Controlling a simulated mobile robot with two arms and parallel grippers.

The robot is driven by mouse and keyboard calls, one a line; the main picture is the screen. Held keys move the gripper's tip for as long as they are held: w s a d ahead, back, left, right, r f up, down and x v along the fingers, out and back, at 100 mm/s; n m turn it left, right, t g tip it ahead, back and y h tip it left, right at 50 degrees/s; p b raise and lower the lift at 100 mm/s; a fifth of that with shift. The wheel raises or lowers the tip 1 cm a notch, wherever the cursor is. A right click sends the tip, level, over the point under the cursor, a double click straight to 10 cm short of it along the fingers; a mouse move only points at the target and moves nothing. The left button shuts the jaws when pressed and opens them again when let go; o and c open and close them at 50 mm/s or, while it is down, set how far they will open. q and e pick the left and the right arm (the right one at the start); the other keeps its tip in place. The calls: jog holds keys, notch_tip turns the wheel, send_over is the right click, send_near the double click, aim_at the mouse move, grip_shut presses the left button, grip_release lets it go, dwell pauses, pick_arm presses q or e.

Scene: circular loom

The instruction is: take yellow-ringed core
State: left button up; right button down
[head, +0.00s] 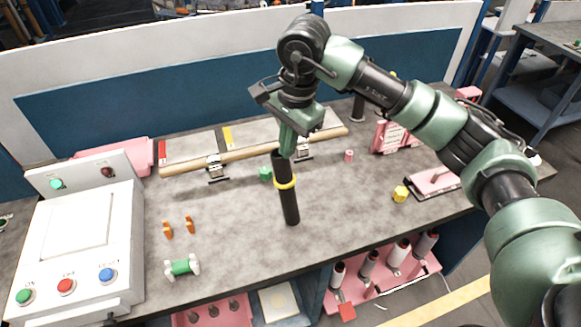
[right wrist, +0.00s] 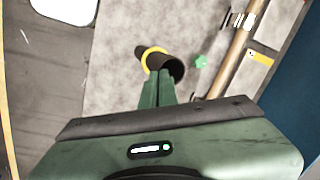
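The yellow-ringed core (head: 289,205) is a long black cylinder with a yellow ring around its middle. It is in the middle of the head view, over the grey table, leaning slightly with its top to the left. My right gripper (head: 287,153) is at its upper end, fingers pointing down and covering part of that end. In the right wrist view the two green fingers (right wrist: 159,80) are close together against the core's near dark end (right wrist: 174,67), with the yellow ring just beyond. Whether the core's lower end touches the table cannot be told. My left gripper is not in view.
A white control box (head: 90,245) stands at the left. A wooden bar (head: 250,156) on metal holders runs behind the core. Orange pieces (head: 168,229), a green spool (head: 182,267), a green piece (head: 265,174) and a yellow piece (head: 401,193) lie around. Pink racks are below and right.

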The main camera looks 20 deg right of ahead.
notch_tip(320, 180, down, 6)
jog(key=s+g+h, duration=0.1)
jog(key=s, duration=0.2)
notch_tip(320, 180, up, 19)
jog(key=w+d+b, duration=0.1)
jog(key=w+b, duration=0.1)
jog(key=b, duration=0.1)
jog(key=shift+c, duration=2.2)
grip_release()
jog(key=shift+w+r, duration=0.1)
jog(key=shift+w, duration=0.1)
jog(key=shift+s, duration=0.1)
